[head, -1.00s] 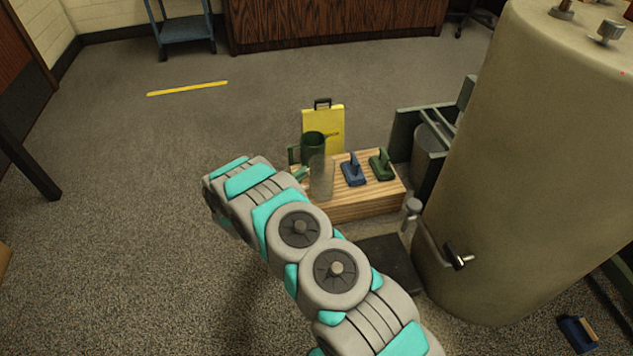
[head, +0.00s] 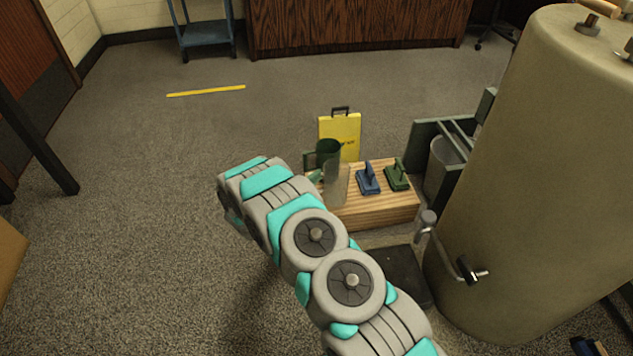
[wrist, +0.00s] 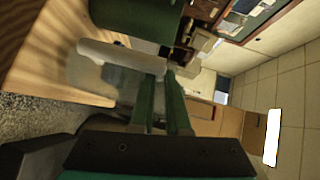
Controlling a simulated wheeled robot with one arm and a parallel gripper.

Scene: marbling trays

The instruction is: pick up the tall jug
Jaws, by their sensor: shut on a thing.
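The tall jug, clear and greyish, stands upright at the near left end of a wooden block (head: 380,212) in the head view (head: 337,187). In the wrist view its pale rim and see-through wall (wrist: 105,72) lie just ahead of my fingers. My gripper (wrist: 164,85) has its two green fingers close together at the jug's side, shut on it. The exact grip spot, likely the handle, is hard to make out. In the head view my arm hides most of the gripper. A dark green jug (head: 328,152) stands right behind the clear one.
A blue tool (head: 368,180) and a green tool (head: 397,176) sit on the block to the right. A yellow sign-like board (head: 341,135) stands behind. A large beige tank (head: 530,180) with a tap fills the right.

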